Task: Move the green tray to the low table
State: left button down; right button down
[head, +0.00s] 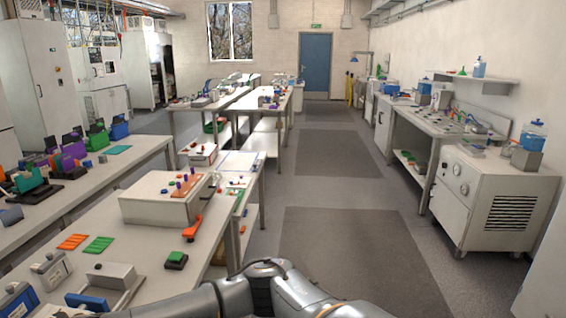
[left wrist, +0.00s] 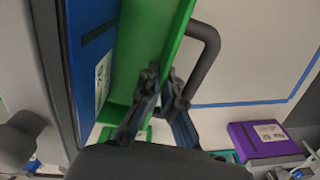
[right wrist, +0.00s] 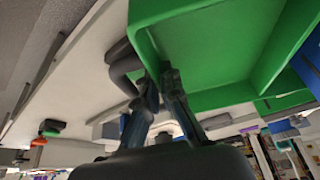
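The green tray shows close up in the left wrist view (left wrist: 150,50) and the right wrist view (right wrist: 210,55). Each wrist view shows a dark grey loop handle on it, one in the left wrist view (left wrist: 208,50) and one in the right wrist view (right wrist: 121,72). The finger contacts are partly hidden. In the head view the tray and both grippers are out of sight. I cannot tell which table is the low one.
A bench with a white box (head: 165,205), an orange tool (head: 193,229) and a green-black block (head: 176,260) stands at left. A white cabinet (head: 490,195) stands at right. Dark floor mats (head: 345,250) mark a clear aisle. A purple bin (left wrist: 262,140) is near the left gripper.

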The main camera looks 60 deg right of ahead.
aim_at(239, 161)
jog(key=z, duration=1.95)
jog(key=i+z, duration=0.2)
jog(key=i, duration=6.15)
